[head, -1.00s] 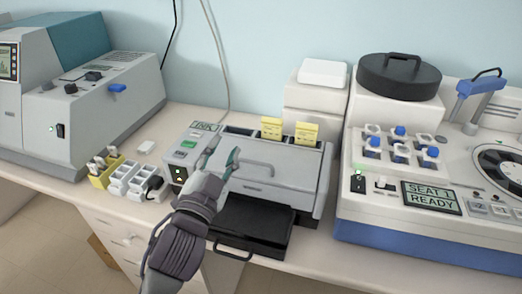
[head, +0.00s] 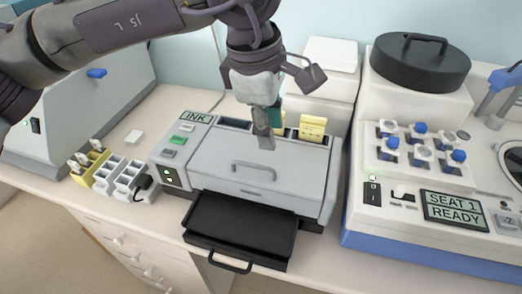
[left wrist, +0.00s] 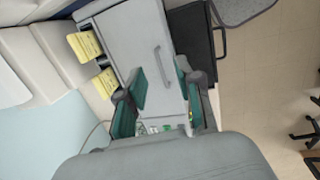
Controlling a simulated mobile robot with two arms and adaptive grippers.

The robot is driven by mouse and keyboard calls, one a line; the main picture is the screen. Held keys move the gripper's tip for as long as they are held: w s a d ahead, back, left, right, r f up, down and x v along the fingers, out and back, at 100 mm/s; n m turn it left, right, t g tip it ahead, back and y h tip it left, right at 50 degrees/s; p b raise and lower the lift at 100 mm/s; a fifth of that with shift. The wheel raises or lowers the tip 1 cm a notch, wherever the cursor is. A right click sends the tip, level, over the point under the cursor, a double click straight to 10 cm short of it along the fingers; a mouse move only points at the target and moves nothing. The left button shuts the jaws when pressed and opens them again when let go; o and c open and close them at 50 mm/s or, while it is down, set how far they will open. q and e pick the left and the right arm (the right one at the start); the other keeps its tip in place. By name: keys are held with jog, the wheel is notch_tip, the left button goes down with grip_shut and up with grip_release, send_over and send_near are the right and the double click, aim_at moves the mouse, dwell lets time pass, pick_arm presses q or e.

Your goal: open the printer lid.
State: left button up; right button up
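The grey printer (head: 310,190) stands on the bench with its lid (head: 300,165) down. A bar handle (head: 268,166) runs along the lid; it also shows in the left wrist view (left wrist: 163,66). My left gripper (head: 265,140) hangs pointing down above the back part of the lid, just behind the handle. In the left wrist view its two green-padded fingers (left wrist: 161,82) are spread apart with nothing between them. The handle lies beyond the fingertips, not between them. My right gripper is not in view.
A black tray (head: 240,225) sticks out of the printer's front. Yellow cards (head: 312,127) stand in slots behind the lid. A staining machine (head: 440,190) is close on the right. Small yellow and white racks (head: 118,172) stand at the left.

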pick_arm(q)
jog(key=w+a, duration=0.1)
jog(key=a, duration=0.1)
jog(key=y+p, duration=0.1)
jog(key=p, duration=0.3)
send_near(262, 168)
jog(key=shift+t, duration=0.3)
jog(key=f, duration=0.5)
jog(key=w+f, duration=0.1)
jog(key=f, duration=0.1)
jog(key=shift+w+d+f, duration=0.1)
jog(key=shift+d+f, duration=0.15)
jog(key=shift+f, duration=0.15)
jog(key=shift+c, duration=0.3)
grip_shut()
